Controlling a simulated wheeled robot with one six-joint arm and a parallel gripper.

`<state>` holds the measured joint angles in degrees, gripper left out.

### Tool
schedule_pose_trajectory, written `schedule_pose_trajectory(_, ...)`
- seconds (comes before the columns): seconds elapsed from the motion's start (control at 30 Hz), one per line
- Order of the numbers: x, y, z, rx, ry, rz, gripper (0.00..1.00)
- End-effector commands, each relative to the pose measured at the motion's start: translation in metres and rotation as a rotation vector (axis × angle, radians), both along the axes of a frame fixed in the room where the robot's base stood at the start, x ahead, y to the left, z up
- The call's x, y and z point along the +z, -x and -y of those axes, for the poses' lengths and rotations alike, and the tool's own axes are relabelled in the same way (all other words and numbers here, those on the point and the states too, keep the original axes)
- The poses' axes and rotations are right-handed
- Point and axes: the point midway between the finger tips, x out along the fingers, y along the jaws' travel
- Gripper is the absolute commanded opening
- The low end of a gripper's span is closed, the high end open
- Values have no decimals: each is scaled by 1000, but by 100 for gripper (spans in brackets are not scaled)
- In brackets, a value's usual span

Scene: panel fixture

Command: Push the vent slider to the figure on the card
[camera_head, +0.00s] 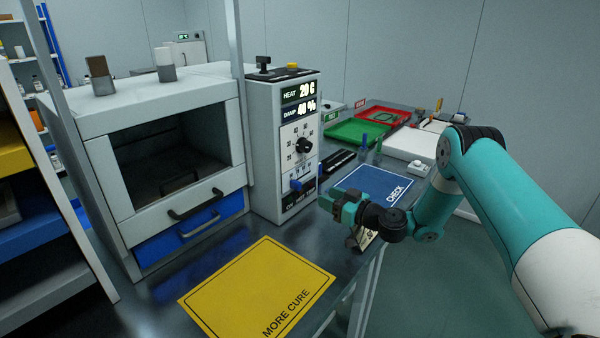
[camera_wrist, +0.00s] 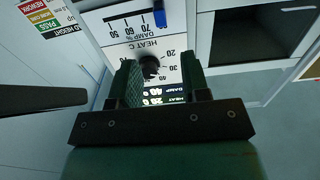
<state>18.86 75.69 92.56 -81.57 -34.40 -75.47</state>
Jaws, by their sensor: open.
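The control box (camera_head: 268,150) carries a blue slider handle (camera_head: 296,185) low on its front. The handle also shows in the wrist view (camera_wrist: 162,13), at the top edge, beside a slot and a scale marked DAMP %. Its exact setting is not readable. A black round knob (camera_head: 303,145) sits above the slider. My gripper (camera_head: 338,205) is right of the box, apart from the slider. In the wrist view its fingers (camera_wrist: 160,80) are open and empty, with the knob (camera_wrist: 149,66) seen between them. A small white card (camera_head: 366,240) is partly hidden behind my wrist; its figure is unclear.
Displays on the box read HEAT 20 and DAMP 40 %. A chamber with a blue drawer (camera_head: 190,232) stands left. A yellow MORE CURE mat (camera_head: 245,285) lies in front, a blue CHECK mat (camera_head: 370,185) to the right. Green (camera_head: 355,131) and red (camera_head: 388,115) trays lie behind.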

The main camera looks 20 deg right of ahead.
Motion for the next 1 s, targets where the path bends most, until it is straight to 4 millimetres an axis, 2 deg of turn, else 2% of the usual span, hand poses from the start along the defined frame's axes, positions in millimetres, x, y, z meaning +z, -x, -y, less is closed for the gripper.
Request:
schedule_pose_trajectory(0.03, 5, -11, -11, 8, 3, 8, 43)
schedule_pose_trajectory(0.1, 3, -24, -21, 7, 3, 8, 43)
schedule_pose_trajectory(0.4, 1, -70, -53, 5, 2, 6, 43)
schedule_pose_trajectory(0.6, 1, -83, -62, 3, -1, 4, 43)
schedule_pose_trajectory(0.9, 1, -85, -63, 2, -1, 4, 43)
schedule_pose_trajectory(0.93, 1, -85, -63, 2, -1, 4, 38)
schedule_pose_trajectory(1.0, 1, -85, -63, 2, -1, 4, 22)
